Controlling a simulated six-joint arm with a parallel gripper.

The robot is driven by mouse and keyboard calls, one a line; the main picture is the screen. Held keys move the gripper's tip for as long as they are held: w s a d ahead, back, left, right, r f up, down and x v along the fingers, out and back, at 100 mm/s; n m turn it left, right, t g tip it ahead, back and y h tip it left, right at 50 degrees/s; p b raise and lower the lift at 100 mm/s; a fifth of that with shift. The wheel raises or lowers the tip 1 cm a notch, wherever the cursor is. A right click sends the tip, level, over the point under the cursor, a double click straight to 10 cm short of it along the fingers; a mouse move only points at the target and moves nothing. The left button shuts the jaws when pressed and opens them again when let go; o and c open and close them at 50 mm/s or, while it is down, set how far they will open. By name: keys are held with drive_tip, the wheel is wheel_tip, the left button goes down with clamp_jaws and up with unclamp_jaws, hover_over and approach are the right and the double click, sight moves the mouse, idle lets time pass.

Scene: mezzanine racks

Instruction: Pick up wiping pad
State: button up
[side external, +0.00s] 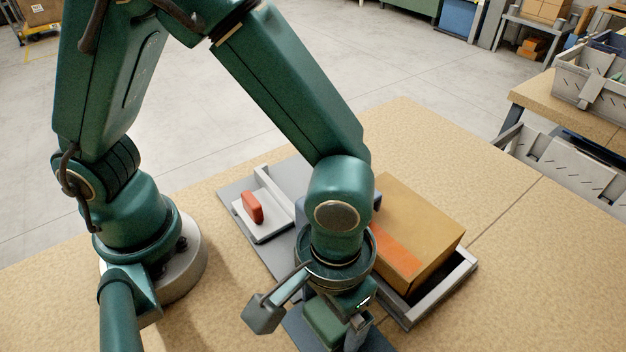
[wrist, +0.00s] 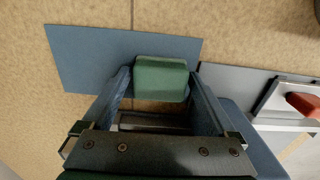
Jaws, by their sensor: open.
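The wiping pad, a rounded green block (wrist: 160,72), lies on a flat blue mat (wrist: 85,62) in the wrist view. It also shows below my wrist in the side view (side external: 322,322), partly hidden by my gripper. My gripper (wrist: 159,88) is open, with one finger on each side of the green block. The fingertips reach the block's sides; I cannot tell whether they touch it.
A grey tray (side external: 462,270) holds a cardboard box (side external: 425,230) with an orange stripe, close beside my wrist. A red block (side external: 252,207) sits on a white plate (side external: 268,228) nearby. The tan table (side external: 550,270) is clear at the right.

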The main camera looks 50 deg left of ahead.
sight(329, 314)
drive_tip(key=c, duration=1.1)
wheel_tip(329, 314, up, 10)
drive_tip(key=shift+r, duration=0.1)
drive_tip(key=shift+c, duration=0.2)
